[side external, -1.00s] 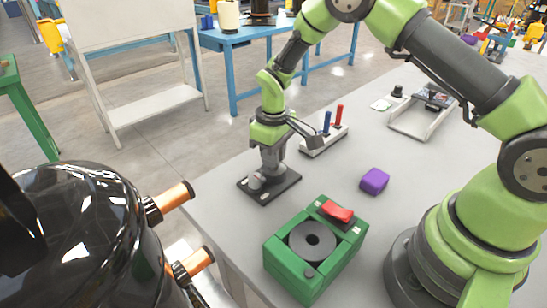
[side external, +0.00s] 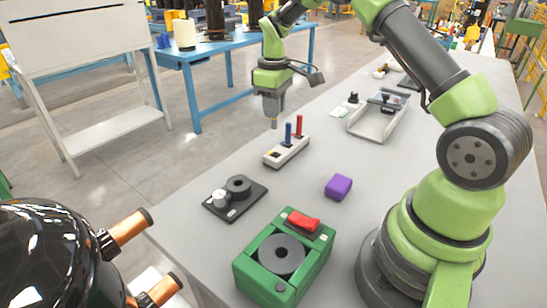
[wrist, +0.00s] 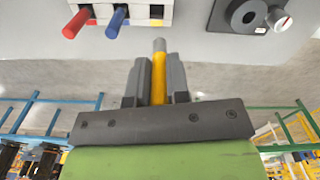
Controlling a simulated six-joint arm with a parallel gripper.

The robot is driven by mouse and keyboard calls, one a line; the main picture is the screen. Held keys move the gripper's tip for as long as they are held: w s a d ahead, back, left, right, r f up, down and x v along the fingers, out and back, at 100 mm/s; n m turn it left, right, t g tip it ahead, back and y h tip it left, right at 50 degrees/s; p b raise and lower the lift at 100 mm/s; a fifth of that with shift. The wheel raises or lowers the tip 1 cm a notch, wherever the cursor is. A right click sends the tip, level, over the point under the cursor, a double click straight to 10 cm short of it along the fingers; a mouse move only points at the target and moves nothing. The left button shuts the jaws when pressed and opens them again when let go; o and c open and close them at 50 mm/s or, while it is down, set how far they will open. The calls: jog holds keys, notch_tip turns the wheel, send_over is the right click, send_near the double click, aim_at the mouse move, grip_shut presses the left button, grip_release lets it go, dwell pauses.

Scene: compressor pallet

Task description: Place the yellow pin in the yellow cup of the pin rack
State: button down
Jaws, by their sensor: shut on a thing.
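My gripper (side external: 273,115) is shut on the yellow pin (wrist: 159,78), which stands between the two fingers in the wrist view with its grey tip pointing past them. In the side external view the gripper hangs above the left end of the pin rack (side external: 280,158), apart from it. The white rack holds a blue pin (side external: 288,133) and a red pin (side external: 299,126). The yellow cup (wrist: 156,12) shows at the rack's end in the wrist view, just beyond the pin's tip, with no pin in it.
A black plate (side external: 250,207) with a black ring and a silver knob lies left of the rack. A green fixture (side external: 244,270) and a purple block (side external: 338,187) stand nearer. A grey tray (side external: 368,128) is behind. A black tank (side external: 50,260) stands off the table.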

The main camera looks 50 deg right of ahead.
jog(key=f, duration=0.9)
jog(key=shift+d+f, duration=0.25)
jog(key=shift+f, duration=0.1)
jog(key=shift+f, duration=0.1)
jog(key=c, duration=1.1)
grip_release()
